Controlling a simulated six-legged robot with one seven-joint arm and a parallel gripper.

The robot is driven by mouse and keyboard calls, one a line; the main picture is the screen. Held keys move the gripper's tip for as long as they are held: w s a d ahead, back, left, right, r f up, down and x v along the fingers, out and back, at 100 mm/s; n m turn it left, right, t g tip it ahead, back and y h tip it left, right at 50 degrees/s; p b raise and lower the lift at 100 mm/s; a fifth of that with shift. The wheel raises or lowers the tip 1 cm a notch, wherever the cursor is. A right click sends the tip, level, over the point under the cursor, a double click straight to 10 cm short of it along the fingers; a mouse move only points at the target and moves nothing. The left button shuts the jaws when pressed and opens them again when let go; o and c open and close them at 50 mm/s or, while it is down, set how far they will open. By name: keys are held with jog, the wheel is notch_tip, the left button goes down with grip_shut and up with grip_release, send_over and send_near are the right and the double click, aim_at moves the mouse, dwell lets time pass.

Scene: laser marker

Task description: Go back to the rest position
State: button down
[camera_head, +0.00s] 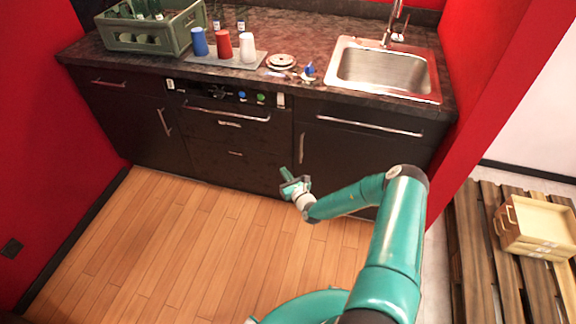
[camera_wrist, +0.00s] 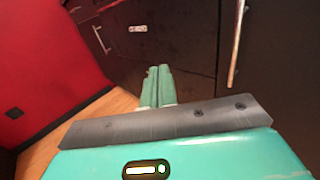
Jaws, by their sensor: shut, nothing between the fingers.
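My gripper (camera_head: 287,174) is at the end of my teal arm, in front of the dark cabinet doors and below the countertop edge. In the wrist view my gripper's two green fingers (camera_wrist: 158,84) are together with nothing between them. My arm reaches forward from the lower right of the head view and bends left at the elbow. The gripper appears apart from the cabinet, though the exact gap is hard to tell.
The dark counter (camera_head: 300,30) holds a green crate (camera_head: 150,35) with bottles, three cups on a grey mat (camera_head: 215,60), plates (camera_head: 281,61) and a sink (camera_head: 385,68). Wooden floor (camera_head: 170,240) is clear at left. A pallet (camera_head: 480,250) with wooden boxes (camera_head: 540,222) stands at right.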

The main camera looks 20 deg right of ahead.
jog(key=shift+s+a, duration=0.5)
jog(key=shift+s, duration=0.25)
jog(key=s+a+r+n+g+y, duration=0.2)
jog(key=a+r+n+g+y, duration=0.4)
jog(key=r+n, duration=0.4)
jog(key=s+a+r+n+g+y, duration=0.25)
jog(key=a+r+n+y, duration=0.35)
jog(key=a+r+n, duration=0.45)
jog(key=s+a+r+n+g+h, duration=0.3)
jog(key=s+r+n+g, duration=0.35)
jog(key=s+r, duration=0.45)
jog(key=s+d+r+n+t+h, duration=0.1)
jog(key=s+d+r+n+h, duration=0.2)
jog(key=s+r, duration=0.5)
jog(key=s+d+r+n+t+h, duration=0.1)
jog(key=s+d+r+n+h, duration=0.3)
jog(key=s, duration=0.9)
notch_tip(320, 180, up, 4)
jog(key=d+h, duration=0.2)
jog(key=h, duration=0.2)
jog(key=shift+f+n+t, duration=0.15)
jog(key=shift+n+t, duration=0.15)
jog(key=shift+t, duration=0.1)
